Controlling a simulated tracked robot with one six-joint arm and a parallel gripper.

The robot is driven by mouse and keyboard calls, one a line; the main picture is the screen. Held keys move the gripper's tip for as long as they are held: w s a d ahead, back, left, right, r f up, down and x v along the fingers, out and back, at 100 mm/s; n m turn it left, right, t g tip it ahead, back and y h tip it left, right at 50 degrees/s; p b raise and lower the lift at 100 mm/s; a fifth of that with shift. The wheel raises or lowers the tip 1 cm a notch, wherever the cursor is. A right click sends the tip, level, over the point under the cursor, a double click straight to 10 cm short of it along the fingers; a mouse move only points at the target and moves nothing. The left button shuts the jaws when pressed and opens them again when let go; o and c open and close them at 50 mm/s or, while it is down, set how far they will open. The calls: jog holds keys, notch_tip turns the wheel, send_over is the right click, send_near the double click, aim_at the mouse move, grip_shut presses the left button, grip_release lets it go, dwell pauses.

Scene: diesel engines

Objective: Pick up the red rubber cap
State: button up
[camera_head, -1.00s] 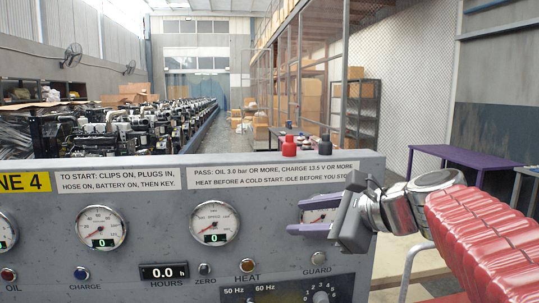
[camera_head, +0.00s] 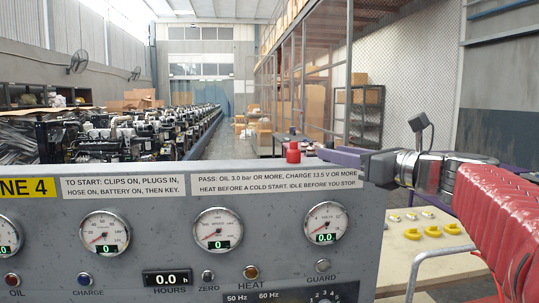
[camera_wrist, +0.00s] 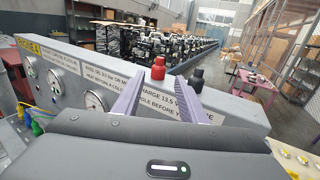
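The red rubber cap (camera_head: 293,153) stands upright on the top edge of the grey gauge panel (camera_head: 130,222), left of my gripper (camera_head: 322,154) in the head view. My gripper is at about the height of the panel's top, its purple fingers pointing left toward the cap. In the wrist view, my gripper (camera_wrist: 161,80) is open and empty. The red cap (camera_wrist: 158,68) shows beyond the fingertips, in line with the gap between them. A black cap (camera_wrist: 197,79) stands just right of the right finger; in the head view it is hidden behind the fingers.
The panel face carries gauges, knobs and printed labels. Rows of engines (camera_head: 105,140) stand behind it on the left. A bench with yellow pieces (camera_head: 432,231) lies at the right, below my arm. The air above the panel is clear.

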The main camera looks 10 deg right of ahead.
send_near(296, 143)
jog(key=x, duration=0.3)
jog(key=shift+w+f, duration=0.1)
jog(key=shift+f, duration=0.2)
jog(key=shift+r+x, duration=0.15)
jog(key=shift+x, duration=1.15)
jog(key=shift+r+x, duration=0.15)
jog(key=shift+x, duration=1.15)
jog(key=shift+d, duration=0.1)
jog(key=shift+c, duration=0.3)
grip_shut()
